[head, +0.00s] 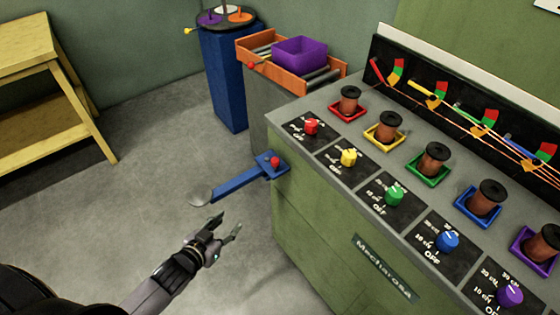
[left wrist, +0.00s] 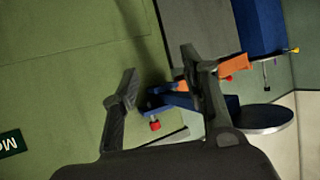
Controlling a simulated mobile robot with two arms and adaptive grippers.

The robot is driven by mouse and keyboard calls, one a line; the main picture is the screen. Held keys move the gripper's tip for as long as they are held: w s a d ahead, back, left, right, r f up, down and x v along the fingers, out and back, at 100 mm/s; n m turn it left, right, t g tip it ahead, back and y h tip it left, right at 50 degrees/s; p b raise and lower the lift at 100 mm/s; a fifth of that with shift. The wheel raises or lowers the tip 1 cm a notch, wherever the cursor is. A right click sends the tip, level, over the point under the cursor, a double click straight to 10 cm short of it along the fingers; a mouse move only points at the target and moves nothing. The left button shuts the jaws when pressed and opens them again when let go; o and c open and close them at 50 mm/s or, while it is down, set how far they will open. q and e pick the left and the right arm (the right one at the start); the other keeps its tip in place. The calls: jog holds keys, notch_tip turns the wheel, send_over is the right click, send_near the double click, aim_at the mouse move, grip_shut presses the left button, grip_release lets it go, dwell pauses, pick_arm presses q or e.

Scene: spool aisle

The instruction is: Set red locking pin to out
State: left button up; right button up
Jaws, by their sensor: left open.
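The red locking pin (head: 275,161) has a small red knob on the blue bracket at the console's left side, where a blue swing arm (head: 238,181) with a round grey seat (head: 200,195) is attached. How far the pin stands out is too small to tell. My left gripper (head: 228,222) is open and empty, in front of and below the swing arm, apart from the pin. In the left wrist view the red knob (left wrist: 155,125) shows between the two spread fingers, beyond them, with the blue bracket partly hidden by a finger. My right gripper is not in view.
The green console (head: 320,235) carries several coloured knobs and spools. Behind it stand an orange roller tray (head: 262,79) with a purple bin (head: 299,52) and a red-tipped lever, and a blue pedestal (head: 224,85). A wooden table (head: 45,90) is far left. The floor between is clear.

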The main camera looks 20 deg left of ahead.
aim_at(272, 163)
pick_arm(q)
notch_tip(272, 163, up, 11)
jog(key=w+d+m+t+h, duration=0.2)
jog(key=m+t+h, duration=0.15)
jog(key=h, duration=0.25)
jog(key=shift+n, duration=0.35)
jog(key=x, duration=1.7)
jog(key=shift+w+r, duration=0.1)
jog(key=shift+r, duration=0.1)
jog(key=shift+c, duration=0.2)
grip_shut()
